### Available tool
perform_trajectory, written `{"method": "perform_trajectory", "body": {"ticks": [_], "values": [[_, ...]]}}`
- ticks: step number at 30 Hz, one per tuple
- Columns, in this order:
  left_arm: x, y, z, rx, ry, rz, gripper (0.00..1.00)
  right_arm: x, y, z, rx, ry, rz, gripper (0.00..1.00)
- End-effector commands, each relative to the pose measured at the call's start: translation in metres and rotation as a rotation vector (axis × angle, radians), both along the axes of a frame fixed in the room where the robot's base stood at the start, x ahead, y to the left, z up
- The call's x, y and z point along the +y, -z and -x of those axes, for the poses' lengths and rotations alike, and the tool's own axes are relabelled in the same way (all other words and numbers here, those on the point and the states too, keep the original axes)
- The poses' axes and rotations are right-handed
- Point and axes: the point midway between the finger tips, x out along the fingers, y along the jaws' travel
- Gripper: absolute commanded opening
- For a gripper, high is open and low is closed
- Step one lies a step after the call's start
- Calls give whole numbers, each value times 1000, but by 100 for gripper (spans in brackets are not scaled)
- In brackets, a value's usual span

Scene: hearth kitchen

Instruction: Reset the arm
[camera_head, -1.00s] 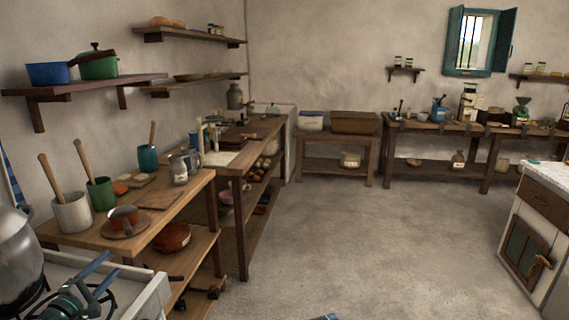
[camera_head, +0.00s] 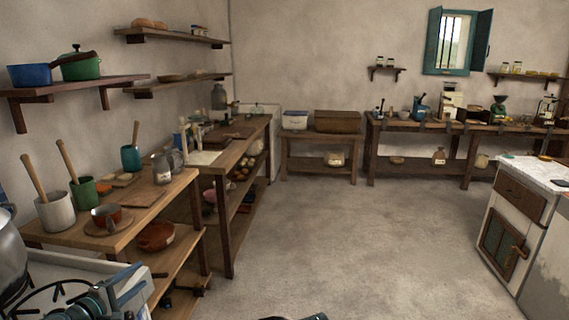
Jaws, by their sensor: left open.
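My left gripper (camera_head: 134,285) is at the lower left, in front of the white stove top (camera_head: 60,268). Its blue fingers are apart, with nothing seen between them. It is to the right of a metal pot (camera_head: 10,258), which is cut off by the left edge. A small dark part of my own body shows at the bottom edge near the middle. My right gripper cannot be made out.
A white-topped cabinet (camera_head: 520,205) stands at right. The middle floor (camera_head: 340,235) is clear.

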Motion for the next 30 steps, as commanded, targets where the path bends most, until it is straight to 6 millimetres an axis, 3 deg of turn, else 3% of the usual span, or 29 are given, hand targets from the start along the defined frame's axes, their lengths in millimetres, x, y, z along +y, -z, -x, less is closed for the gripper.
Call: {"method": "perform_trajectory", "body": {"ticks": [5,9,12,18,24,30], "values": [[-67,27,-12,92,163,-111,59,0,0,0,0,0,0,78],[-145,61,-11,201,368,-263,59,0,0,0,0,0,0,78],[-207,92,1,293,550,-409,59,0,0,0,0,0,0,78],[-296,144,48,460,891,-722,59,0,0,0,0,0,0,78],[-343,177,101,597,1169,-1047,59,0,0,0,0,0,0,78],[-359,187,134,687,1325,-1297,59,0,0,0,0,0,0,78]]}}
